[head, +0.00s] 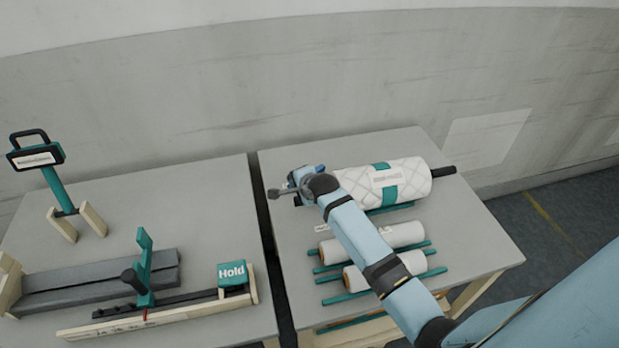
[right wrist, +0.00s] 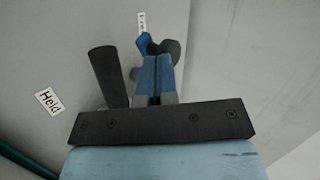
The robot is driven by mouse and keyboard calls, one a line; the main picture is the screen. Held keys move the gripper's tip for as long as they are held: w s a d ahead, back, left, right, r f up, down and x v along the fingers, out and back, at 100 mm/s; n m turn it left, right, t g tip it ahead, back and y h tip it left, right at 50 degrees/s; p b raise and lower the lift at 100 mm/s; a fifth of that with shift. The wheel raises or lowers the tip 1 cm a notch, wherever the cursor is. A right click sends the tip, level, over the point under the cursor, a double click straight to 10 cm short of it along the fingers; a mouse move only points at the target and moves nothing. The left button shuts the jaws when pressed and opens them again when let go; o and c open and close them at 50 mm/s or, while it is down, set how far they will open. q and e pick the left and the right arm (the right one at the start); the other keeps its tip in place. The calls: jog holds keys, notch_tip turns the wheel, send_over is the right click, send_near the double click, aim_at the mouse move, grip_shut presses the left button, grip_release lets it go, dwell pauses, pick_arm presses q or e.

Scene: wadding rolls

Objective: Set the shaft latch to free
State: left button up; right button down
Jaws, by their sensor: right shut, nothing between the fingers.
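My right gripper (head: 306,177) is at the left end of the white quilted roll (head: 405,182) on the right table. In the right wrist view its blue fingers (right wrist: 156,72) are shut and empty. A thick dark cylinder (right wrist: 107,74) stands just left of the fingers, and a dark rounded piece (right wrist: 171,50) shows beside their tips. I cannot tell which of these is the latch, or whether the fingers touch either. A "Held" label (right wrist: 48,101) lies to the left; a second label (right wrist: 141,22), too small to read surely, lies beyond the fingertips. My left gripper is out of view.
Two plain white rolls (head: 395,235) (head: 378,272) lie on teal bars in front of the quilted roll, partly behind my arm. The left table holds a teal-handled tool (head: 66,190), grey bars and a teal "Hold" block (head: 232,274). A narrow gap separates the tables.

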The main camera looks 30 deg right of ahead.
jog(key=w, duration=0.2)
jog(key=w+a+p, duration=0.1)
jog(key=shift+w+a+m+h, duration=0.1)
jog(key=shift+w+m+h, duration=0.3)
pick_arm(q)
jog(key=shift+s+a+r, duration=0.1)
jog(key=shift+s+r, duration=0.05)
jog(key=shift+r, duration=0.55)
pick_arm(e)
jog(key=shift+w+a+r, duration=0.1)
jog(key=shift+w, duration=0.8)
jog(key=shift+r, duration=0.1)
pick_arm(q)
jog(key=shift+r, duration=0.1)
